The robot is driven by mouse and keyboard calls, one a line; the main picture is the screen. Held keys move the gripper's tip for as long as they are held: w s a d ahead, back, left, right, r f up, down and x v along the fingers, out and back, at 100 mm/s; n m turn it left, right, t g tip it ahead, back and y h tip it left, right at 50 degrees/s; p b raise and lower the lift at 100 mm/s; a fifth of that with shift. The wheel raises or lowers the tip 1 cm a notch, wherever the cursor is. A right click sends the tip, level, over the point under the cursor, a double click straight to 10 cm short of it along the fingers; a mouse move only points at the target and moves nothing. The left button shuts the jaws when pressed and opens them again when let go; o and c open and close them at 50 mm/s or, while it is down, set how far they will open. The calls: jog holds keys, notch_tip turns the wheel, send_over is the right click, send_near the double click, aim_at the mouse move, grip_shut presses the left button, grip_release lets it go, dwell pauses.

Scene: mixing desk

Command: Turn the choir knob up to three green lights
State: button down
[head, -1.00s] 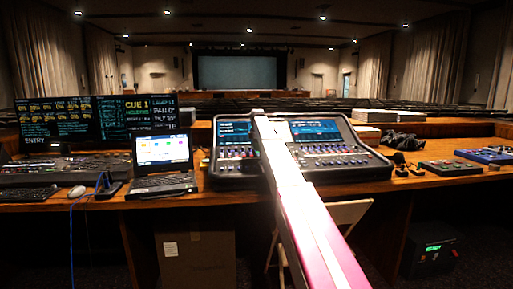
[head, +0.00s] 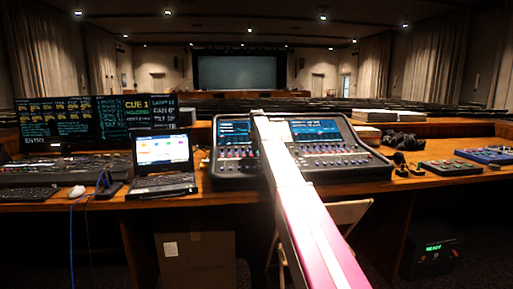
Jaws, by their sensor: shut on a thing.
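The mixing desk (head: 343,172) stands in the middle of the wooden table, with two lit screens and rows of small knobs, buttons and lights. My arm reaches over it from the lower right, and its white far end covers a strip of the desk between the screens. My gripper's fingers are hidden behind the arm, so what they touch does not show. I cannot pick out the choir knob or read any label. The small lights on the desk are too fine to count or tie to a knob.
A laptop (head: 162,165) stands open left of the desk, with a mouse (head: 77,192) and a keyboard (head: 27,194) further left. Dark monitors (head: 55,118) stand behind.

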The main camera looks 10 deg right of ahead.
dwell(0.3)
jog(key=c, duration=1.1)
grip_release()
jog(key=r, duration=0.3)
jog(key=s+r, duration=0.1)
jog(key=r, duration=0.6)
jog(key=shift+s+r, duration=0.25)
jog(key=shift+r, duration=0.1)
jog(key=shift+s, duration=0.15)
